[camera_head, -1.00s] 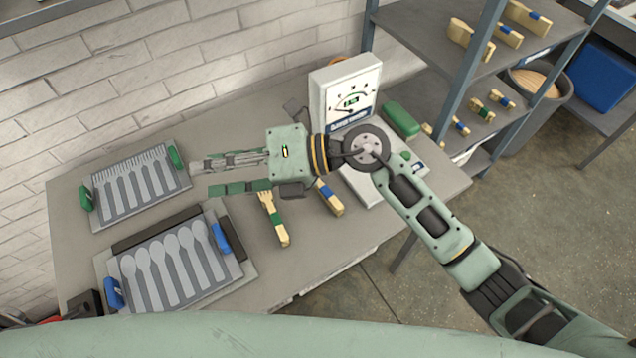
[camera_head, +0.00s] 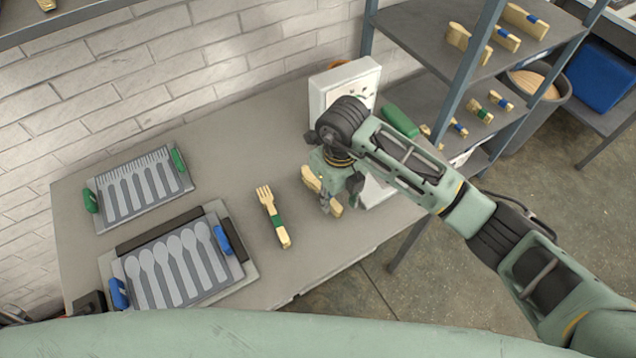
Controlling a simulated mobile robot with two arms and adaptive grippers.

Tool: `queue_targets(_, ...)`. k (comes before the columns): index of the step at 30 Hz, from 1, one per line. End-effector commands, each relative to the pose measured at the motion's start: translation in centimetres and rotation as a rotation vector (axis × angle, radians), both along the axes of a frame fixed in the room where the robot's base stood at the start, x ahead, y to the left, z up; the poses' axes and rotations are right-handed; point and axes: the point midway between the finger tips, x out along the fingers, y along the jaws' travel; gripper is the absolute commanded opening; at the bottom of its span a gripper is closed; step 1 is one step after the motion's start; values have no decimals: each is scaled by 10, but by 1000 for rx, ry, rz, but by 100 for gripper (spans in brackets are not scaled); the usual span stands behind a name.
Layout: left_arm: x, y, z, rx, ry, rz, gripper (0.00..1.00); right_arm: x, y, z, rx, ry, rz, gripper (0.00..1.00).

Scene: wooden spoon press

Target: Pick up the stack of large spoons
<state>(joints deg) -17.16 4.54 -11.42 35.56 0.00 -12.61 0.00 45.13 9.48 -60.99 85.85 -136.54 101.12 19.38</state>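The stack of large spoons (camera_head: 336,208) is a pale wooden bundle lying on the grey table. Its two ends show on either side of my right gripper (camera_head: 338,198), and its middle is hidden. My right gripper points down over the bundle, with its fingers low at its sides. The fingers are small and partly hidden, so I cannot tell whether they grip it. A wooden fork bundle with a green band (camera_head: 272,217) lies apart to the left. My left gripper is not in view.
A fork press mold (camera_head: 100,180) and a spoon press mold (camera_head: 250,268) lie on the table's left side. A white gauge box (camera_head: 318,92) stands behind my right gripper. A shelf rack (camera_head: 470,62) with more wooden bundles stands at the right. The table between the molds and the gauge is mostly clear.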

Motion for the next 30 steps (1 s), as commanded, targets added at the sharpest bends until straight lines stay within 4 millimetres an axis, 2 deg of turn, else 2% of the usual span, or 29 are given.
queue_targets(1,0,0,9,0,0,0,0,-2,0,-5,-1,6,-2,35)
queue_targets(6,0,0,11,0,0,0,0,-1,1,-26,2,3,0,35)
queue_targets(14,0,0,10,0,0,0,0,0,1,-29,2,1,1,35)
queue_targets(26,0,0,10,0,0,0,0,0,1,-29,2,1,1,0)
queue_targets(30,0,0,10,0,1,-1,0,0,1,-29,2,1,1,0)
